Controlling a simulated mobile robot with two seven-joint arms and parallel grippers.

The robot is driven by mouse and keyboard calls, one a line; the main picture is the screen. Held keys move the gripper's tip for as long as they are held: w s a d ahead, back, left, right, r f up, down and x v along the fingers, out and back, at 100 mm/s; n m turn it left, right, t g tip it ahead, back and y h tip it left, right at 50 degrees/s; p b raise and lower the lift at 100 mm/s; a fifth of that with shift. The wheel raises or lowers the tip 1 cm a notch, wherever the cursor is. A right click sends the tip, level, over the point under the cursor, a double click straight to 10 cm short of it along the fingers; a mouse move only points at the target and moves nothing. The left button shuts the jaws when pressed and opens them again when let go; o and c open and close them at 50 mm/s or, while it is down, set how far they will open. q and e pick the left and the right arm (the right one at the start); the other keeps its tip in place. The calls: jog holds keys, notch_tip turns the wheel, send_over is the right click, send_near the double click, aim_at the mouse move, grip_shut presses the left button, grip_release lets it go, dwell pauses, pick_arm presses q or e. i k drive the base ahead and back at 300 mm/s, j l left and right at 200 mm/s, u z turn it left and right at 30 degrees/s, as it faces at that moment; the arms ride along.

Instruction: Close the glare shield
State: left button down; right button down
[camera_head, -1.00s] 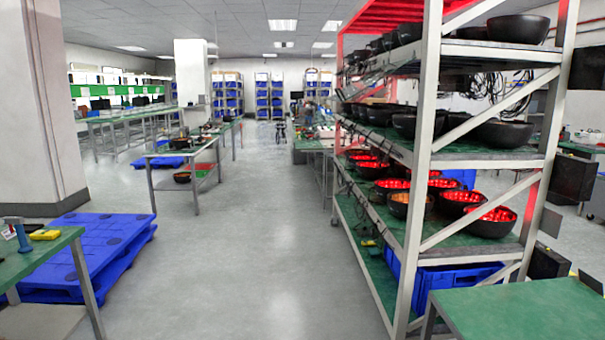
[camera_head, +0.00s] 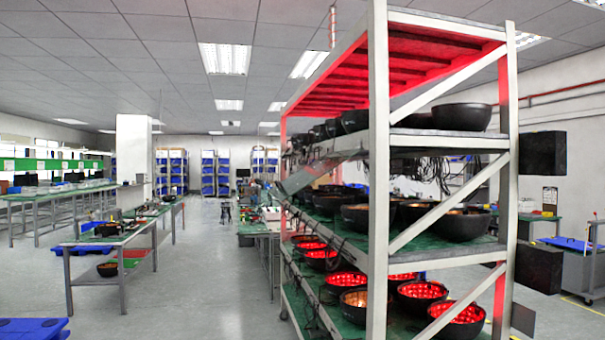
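A tall grey metal rack (camera_head: 378,190) stands right of centre with several shelves of black bowls. A flat grey panel (camera_head: 318,170) slants outward from the rack's aisle side, below the upper bowls; it looks like the glare shield, tilted open, but I cannot tell for sure. Its far edge and hinge are hard to make out. Red light glows under the rack's top (camera_head: 425,50) and inside the lower bowls (camera_head: 352,281). Neither of my grippers shows in the head view.
The aisle floor (camera_head: 205,275) left of the rack is clear. A green-topped table (camera_head: 105,240) stands at left and a blue pallet (camera_head: 33,330) lies at the lower left edge. Benches (camera_head: 262,228) stand behind the rack. A trolley (camera_head: 570,262) is at right.

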aim_at(309, 174)
jog(key=i+j, duration=0.15)
jog(key=i, duration=0.35)
jog(key=i+j, duration=0.15)
jog(key=i, duration=0.35)
jog(key=i+j, duration=0.2)
jog(key=i, duration=0.35)
jog(key=i+j, duration=0.15)
jog(key=i, duration=0.35)
jog(key=l+z, duration=0.05)
